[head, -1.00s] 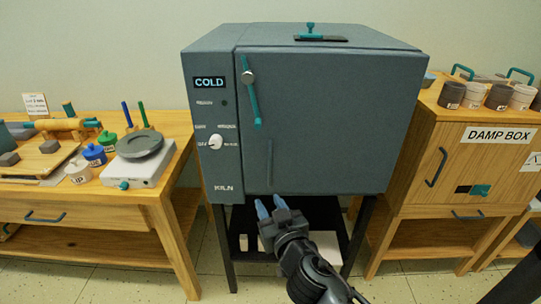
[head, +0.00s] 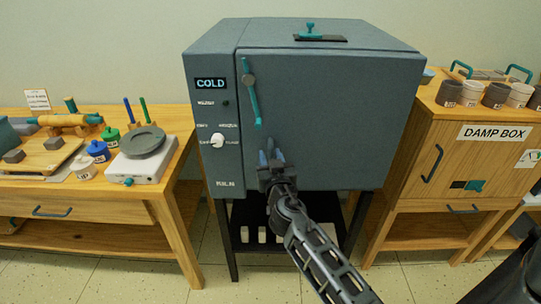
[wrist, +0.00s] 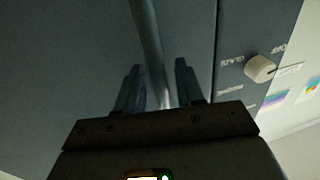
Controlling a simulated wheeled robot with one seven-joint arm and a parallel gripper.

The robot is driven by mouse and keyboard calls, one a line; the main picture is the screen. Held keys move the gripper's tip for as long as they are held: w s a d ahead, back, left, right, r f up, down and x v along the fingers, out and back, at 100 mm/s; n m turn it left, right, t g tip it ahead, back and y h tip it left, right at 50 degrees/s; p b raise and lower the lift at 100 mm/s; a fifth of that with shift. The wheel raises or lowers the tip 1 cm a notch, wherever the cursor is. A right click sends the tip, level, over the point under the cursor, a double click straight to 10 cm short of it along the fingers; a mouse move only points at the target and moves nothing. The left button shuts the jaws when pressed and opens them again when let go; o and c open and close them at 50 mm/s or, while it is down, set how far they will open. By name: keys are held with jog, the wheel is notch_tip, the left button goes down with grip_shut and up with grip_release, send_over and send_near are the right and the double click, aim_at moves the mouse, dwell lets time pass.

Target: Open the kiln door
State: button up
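The grey kiln (head: 340,130) stands in the middle of the head view with its door (head: 330,100) shut. A teal latch lever (head: 253,100) hangs down, slightly slanted, from a round pivot on the door's upper left. My gripper (head: 269,155) is in front of the door's lower left, below the lever's tip, and hides the grey upright bar handle there. In the wrist view a grey bar handle (wrist: 147,35) runs between my two separated fingers (wrist: 157,88). My gripper looks open around it; I cannot tell whether either finger touches it.
The kiln's left panel has a lit COLD display (head: 211,83) and a white knob (head: 217,140). A wooden table (head: 90,215) with clay tools stands left. A damp box cabinet (head: 440,150) with several pots on top stands right.

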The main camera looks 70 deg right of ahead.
jog(key=shift+c, duration=0.2)
grip_shut()
dwell(0.4)
